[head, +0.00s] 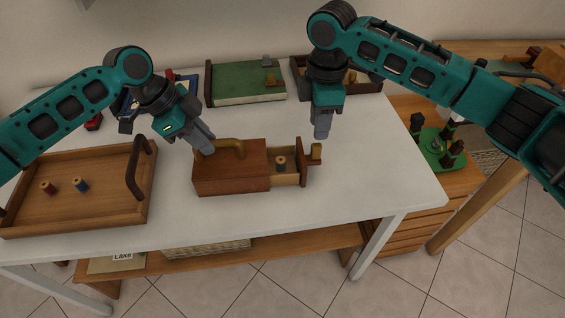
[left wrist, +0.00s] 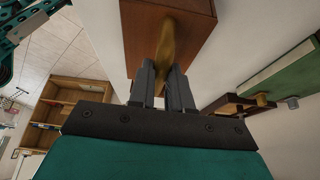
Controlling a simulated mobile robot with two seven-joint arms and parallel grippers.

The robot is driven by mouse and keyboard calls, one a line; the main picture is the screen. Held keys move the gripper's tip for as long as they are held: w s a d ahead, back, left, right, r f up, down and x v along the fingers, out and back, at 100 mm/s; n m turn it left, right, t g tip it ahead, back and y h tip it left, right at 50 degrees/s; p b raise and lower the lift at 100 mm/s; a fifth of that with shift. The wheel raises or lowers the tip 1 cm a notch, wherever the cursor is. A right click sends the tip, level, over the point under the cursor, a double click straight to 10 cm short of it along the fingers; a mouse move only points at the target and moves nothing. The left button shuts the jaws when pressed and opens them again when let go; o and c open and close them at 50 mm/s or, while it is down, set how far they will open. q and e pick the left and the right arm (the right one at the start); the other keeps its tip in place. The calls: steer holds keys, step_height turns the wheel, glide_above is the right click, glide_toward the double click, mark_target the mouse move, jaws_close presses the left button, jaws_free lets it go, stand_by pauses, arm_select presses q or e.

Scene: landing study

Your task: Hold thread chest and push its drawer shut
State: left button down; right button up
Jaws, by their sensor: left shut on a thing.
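The thread chest (head: 230,180) is a reddish-brown wooden box on the white table, with a brass handle (head: 232,144) on top. Its drawer (head: 287,180) stands open to the right, with a spool (head: 281,162) inside and a brass knob (head: 316,151) on its front. My left gripper (head: 208,148) is shut on the brass handle at its left end; the left wrist view shows the handle (left wrist: 167,45) between the fingers. My right gripper (head: 322,133) is above and behind the knob, fingers pointing down; the gap between its fingers cannot be made out.
A wooden tray (head: 100,205) with red and blue spools stands at the left. A green book (head: 247,84) lies at the back, beside another small drawer box (head: 364,84). The table's right front is clear. A lower wooden cabinet (head: 455,187) stands to the right.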

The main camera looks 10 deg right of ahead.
mark_target(317, 144)
steer(key=shift+f, duration=2.85)
jaws_close()
